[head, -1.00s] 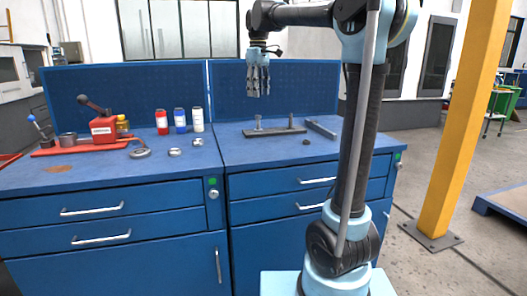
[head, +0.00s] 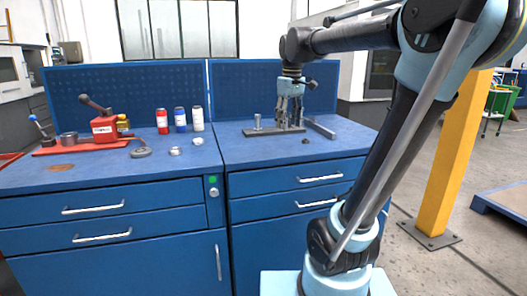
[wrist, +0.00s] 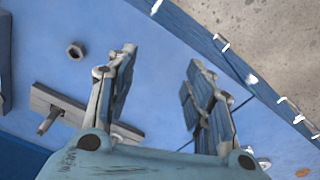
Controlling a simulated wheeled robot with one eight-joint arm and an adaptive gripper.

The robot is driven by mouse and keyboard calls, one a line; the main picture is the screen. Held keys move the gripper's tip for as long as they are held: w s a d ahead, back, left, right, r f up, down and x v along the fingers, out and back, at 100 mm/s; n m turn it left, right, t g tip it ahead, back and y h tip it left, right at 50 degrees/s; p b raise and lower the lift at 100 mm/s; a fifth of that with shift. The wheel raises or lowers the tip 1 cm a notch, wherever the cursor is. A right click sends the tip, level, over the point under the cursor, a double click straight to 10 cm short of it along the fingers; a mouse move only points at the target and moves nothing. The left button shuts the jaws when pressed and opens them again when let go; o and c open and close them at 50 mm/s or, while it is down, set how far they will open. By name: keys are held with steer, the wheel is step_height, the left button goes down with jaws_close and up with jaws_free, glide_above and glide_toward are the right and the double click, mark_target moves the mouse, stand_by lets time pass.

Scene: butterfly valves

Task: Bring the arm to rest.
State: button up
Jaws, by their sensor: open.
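My gripper (head: 289,112) hangs fingers down over the right bench, in front of the right part of a dark base plate (head: 256,133) in the head view. In the wrist view its two fingers (wrist: 160,75) are spread apart, with only blue bench top showing between their tips. An upright post (head: 257,121) stands at the plate's left end. The plate (wrist: 75,111) also shows in the wrist view, with a post (wrist: 48,121) on it. The gripper covers the plate's right part in the head view, and I cannot tell whether they touch.
A long grey bar (head: 320,128) lies right of the gripper, and a small dark nut (head: 305,141) lies in front. A red tool (head: 104,130), bottles (head: 180,120) and metal rings (head: 141,152) occupy the left bench. A yellow pillar (head: 448,170) stands right. A perforated back panel (head: 240,90) rises behind.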

steer(key=s+d+f+m, duration=0.3)
steer(key=s+d+f, duration=0.2)
steer(key=s+f, duration=0.5)
steer(key=s+d+f+m+t, duration=0.1)
steer(key=s+d+f+m, duration=0.3)
steer(key=s+f, duration=0.6)
step_height(320, 180, down, 6)
steer(key=shift+d+f, duration=0.15)
steer(key=shift+d, duration=0.35)
steer(key=shift+s, duration=0.1)
steer(key=shift+w+f, duration=0.2)
steer(key=shift+w, duration=0.25)
